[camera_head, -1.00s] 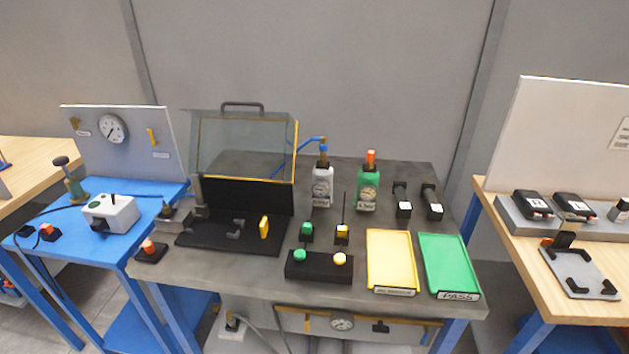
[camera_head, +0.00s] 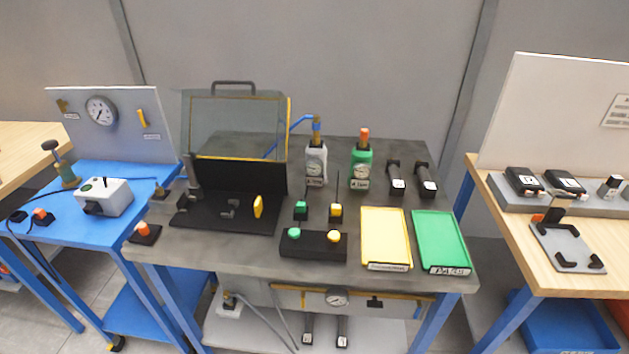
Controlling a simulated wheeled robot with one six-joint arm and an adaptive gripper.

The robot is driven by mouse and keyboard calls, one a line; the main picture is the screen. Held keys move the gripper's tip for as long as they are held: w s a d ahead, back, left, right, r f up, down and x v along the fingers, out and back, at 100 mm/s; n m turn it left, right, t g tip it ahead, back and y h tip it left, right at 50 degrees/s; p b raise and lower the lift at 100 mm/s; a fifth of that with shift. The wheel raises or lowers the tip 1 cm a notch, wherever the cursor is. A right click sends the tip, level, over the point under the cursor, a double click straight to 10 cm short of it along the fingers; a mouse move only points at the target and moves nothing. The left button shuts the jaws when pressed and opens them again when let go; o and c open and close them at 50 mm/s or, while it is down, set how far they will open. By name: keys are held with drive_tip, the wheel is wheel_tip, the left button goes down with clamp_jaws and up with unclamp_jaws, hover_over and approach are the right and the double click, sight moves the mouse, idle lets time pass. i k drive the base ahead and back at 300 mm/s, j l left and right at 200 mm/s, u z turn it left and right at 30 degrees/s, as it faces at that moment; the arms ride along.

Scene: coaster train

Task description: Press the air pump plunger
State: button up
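What looks like the air pump (camera_head: 69,178) is a small green cylinder at the back left of the blue table. Its plunger (camera_head: 50,147) has a dark round knob and stands raised on a thin rod, leaning slightly left. A black hose runs from the pump area along the table. My gripper is not in view, and nothing touches the pump.
The blue table (camera_head: 130,222) also holds a grey-white box (camera_head: 104,196) and a gauge panel (camera_head: 100,110). The dark middle table (camera_head: 200,250) carries an open clear-lidded fixture (camera_head: 235,125), bottles, a button box and two trays (camera_head: 385,238). A wooden table (camera_head: 560,285) stands right.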

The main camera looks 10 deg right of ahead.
sight(49, 144)
drive_tip(key=i+j+u, duration=0.1)
drive_tip(key=i+j, duration=0.15)
drive_tip(key=j, duration=0.35)
drive_tip(key=i+j+u, duration=0.15)
drive_tip(key=i+j, duration=0.15)
drive_tip(key=j, duration=0.3)
drive_tip(key=i+j+u, duration=0.1)
drive_tip(key=i+j, duration=0.2)
drive_tip(key=j, duration=0.25)
drive_tip(key=i+j+u, duration=0.15)
drive_tip(key=i+j, duration=0.15)
drive_tip(key=j, duration=0.2)
drive_tip(key=i+j+u, duration=0.1)
drive_tip(key=i+j, duration=0.25)
drive_tip(key=j, duration=0.15)
